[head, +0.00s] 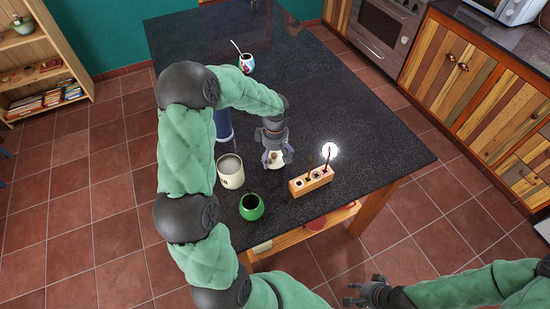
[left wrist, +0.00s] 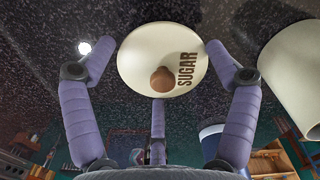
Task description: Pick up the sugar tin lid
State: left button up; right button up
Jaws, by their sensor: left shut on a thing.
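The sugar tin lid (left wrist: 145,62) is a round cream disc with a brown knob and the word SUGAR, seen in the left wrist view. My left gripper (head: 276,157) is shut on it by the rim, over the black tabletop; its fingers (left wrist: 158,60) press on both sides of the lid. In the head view the gripper partly hides the lid. The cream sugar tin (head: 229,174) stands to the left of the gripper, with its top open; its side also shows at the right of the left wrist view (left wrist: 295,80). My right gripper (head: 356,293) is empty, low beyond the table's front edge, with its fingertips apart.
A green cup (head: 251,207) stands near the front edge of the black table (head: 330,95). A wooden holder (head: 311,183) with several slots is right of my left gripper. A patterned cup with a straw (head: 246,64) is farther back. A blue object (head: 223,124) is partly hidden by my arm.

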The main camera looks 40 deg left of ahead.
pick_arm(q)
jog(key=s+d+r+p, duration=0.1)
jog(key=s+r+p, duration=0.1)
jog(key=s+r, duration=1.05)
jog(key=s+a+r+p, duration=0.1)
jog(key=a+p, duration=0.5)
jog(key=p, duration=0.3)
jog(key=shift+s+a+r+n, duration=0.15)
jog(key=shift+a+r+n, duration=0.15)
jog(key=shift+a+r, duration=0.1)
jog(key=shift+s+a+p, duration=0.15)
jog(key=shift+a+p, duration=0.6)
jog(key=shift+p, duration=0.2)
jog(key=shift+f+b, duration=2.3)
jog(key=shift+f, duration=0.95)
jog(key=shift+a+b, duration=0.1)
jog(key=shift+b, duration=0.3)
jog(key=shift+f+b, duration=0.15)
jog(key=shift+b, duration=0.35)
jog(key=shift+c, duration=0.2)
